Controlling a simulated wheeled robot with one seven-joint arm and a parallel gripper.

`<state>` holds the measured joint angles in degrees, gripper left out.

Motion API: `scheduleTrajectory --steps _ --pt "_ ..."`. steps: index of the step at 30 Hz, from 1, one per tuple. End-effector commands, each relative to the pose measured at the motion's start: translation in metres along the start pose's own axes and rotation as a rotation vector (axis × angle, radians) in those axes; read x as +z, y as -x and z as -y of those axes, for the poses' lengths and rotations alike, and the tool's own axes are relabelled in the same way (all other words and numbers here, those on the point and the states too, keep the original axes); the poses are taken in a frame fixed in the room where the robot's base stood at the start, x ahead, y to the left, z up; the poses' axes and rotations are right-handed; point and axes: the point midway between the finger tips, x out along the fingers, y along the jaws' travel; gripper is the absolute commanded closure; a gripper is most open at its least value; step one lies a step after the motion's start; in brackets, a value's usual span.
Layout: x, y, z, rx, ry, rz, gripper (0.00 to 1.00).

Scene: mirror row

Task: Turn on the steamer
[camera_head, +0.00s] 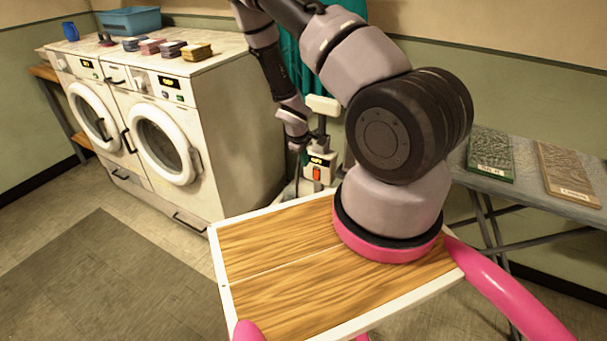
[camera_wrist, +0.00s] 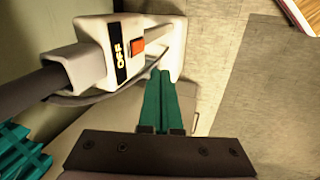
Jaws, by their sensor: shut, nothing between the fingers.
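The steamer (camera_head: 321,169) is a white unit standing on the floor beside the washers, partly behind my own base top. Its front has a small dark display reading OFF and a red-orange switch (camera_head: 317,174). In the wrist view the steamer (camera_wrist: 172,30) fills the upper middle, with the OFF display (camera_wrist: 118,52) and the red-orange switch (camera_wrist: 137,46). My gripper (camera_wrist: 160,74) has green fingers, which are shut together and empty. The fingertips appear just below and right of the switch; I cannot tell whether they touch the steamer. In the head view the fingertips are hard to make out.
Two white washers (camera_head: 232,110) stand at the left, with a blue bin (camera_head: 128,21) and several folded stacks on top. A teal cloth (camera_head: 288,62) hangs behind my arm. The floor at front left is clear.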

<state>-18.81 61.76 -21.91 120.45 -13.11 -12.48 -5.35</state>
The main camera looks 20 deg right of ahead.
Motion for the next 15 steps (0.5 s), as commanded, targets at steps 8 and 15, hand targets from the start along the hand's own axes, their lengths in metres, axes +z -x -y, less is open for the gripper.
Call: scheduleTrajectory --steps 8,15 --pt "0.012 -0.025 0.009 0.001 0.065 0.014 1.0" --pt "0.012 -0.025 0.009 0.001 0.065 0.013 1.0"
